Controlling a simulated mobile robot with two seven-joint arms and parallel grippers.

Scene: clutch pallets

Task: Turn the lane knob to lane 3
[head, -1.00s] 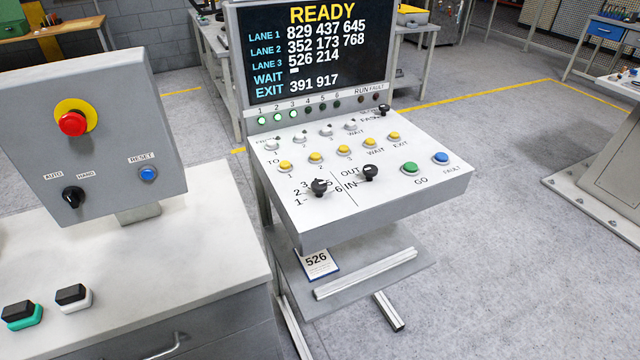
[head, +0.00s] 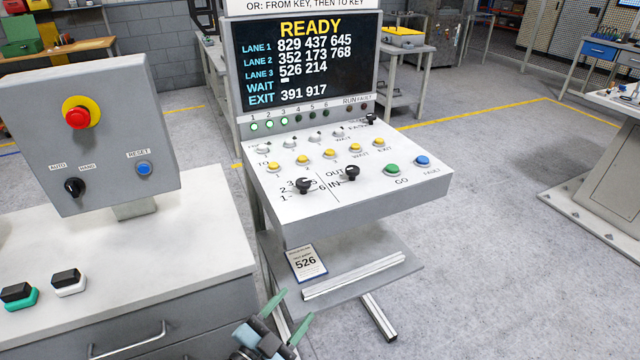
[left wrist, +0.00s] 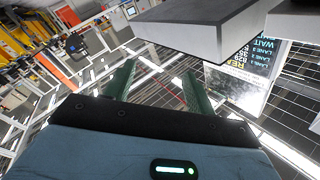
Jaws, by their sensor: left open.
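The lane knob (head: 304,185) is a black knob on the left of the sloped white panel (head: 400,201), with the numbers 1 to 6 printed around it. Which number it points to is too small to tell. A second black knob, the IN/OUT knob (head: 351,172), sits to its right. My left gripper (head: 288,312) is open and empty, below and in front of the panel, well apart from the knob. Its green fingers also show in the left wrist view (left wrist: 158,88). My right gripper is not in view.
The screen (head: 305,62) above the panel reads READY. A shelf (head: 400,280) with a card marked 526 (head: 306,262) juts out below the panel. A grey control box (head: 110,150) with a red stop button (head: 78,118) stands on a cabinet at left.

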